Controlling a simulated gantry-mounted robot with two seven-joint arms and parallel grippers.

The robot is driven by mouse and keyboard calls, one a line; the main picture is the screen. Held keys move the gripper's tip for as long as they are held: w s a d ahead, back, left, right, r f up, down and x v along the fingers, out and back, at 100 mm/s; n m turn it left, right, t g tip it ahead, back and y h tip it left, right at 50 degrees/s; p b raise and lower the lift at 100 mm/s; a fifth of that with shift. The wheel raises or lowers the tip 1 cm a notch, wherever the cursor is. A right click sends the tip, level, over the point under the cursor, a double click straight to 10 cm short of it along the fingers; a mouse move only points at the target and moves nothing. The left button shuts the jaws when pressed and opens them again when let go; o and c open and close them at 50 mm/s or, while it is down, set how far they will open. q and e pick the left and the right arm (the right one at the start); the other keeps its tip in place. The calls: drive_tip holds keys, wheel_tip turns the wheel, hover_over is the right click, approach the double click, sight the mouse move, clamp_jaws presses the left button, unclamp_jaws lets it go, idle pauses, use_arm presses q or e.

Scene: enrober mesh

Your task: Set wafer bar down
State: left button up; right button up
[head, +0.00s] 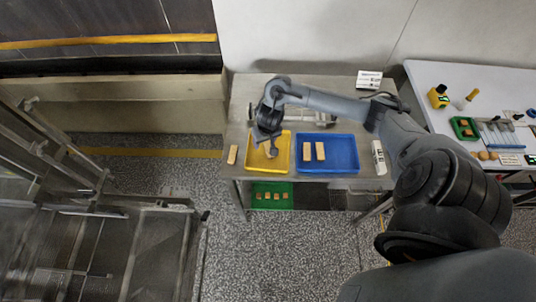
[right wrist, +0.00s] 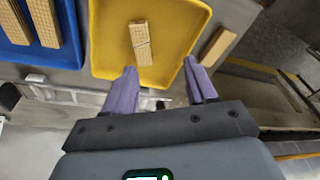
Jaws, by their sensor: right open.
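My right gripper (right wrist: 160,66) is open and empty, its purple fingers apart at the near edge of the yellow tray. In the head view the right gripper (head: 269,146) is over the yellow tray (head: 284,166). A tan wafer bar (right wrist: 141,45) with a line across it lies in the yellow tray (right wrist: 180,15), beyond the fingertips and apart from them. In the head view the gripper largely hides this bar. Another wafer bar (head: 232,155) lies on the steel table left of the tray; it also shows in the right wrist view (right wrist: 217,47). My left gripper is out of view.
A blue tray (head: 345,166) with two bars stands right of the yellow tray. A green tray (head: 272,204) with several bars is lower down, below the table (head: 237,128). A white table (head: 430,75) at the right carries small items. Metal framework (head: 130,210) stands at left.

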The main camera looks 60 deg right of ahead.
drive_tip(key=s+a+f+n+t+y, duration=0.15)
drive_tip(key=a+n+t, duration=0.4)
drive_tip(key=a, duration=1.65)
drive_tip(key=s+a+r+n+g, duration=0.1)
drive_tip(key=s+r+n+g, duration=0.2)
drive_tip(key=s+r, duration=0.4)
drive_tip(key=s+g, duration=0.1)
drive_tip(key=s, duration=0.5)
drive_tip(key=shift+s+a+n, duration=0.15)
drive_tip(key=shift+a+n, duration=0.2)
drive_tip(key=shift+a, duration=0.05)
drive_tip(key=shift+r, duration=0.1)
wheel_tip(320, 180, up, 11)
drive_tip(key=p, duration=1.1)
drive_tip(key=shift+r, duration=0.15)
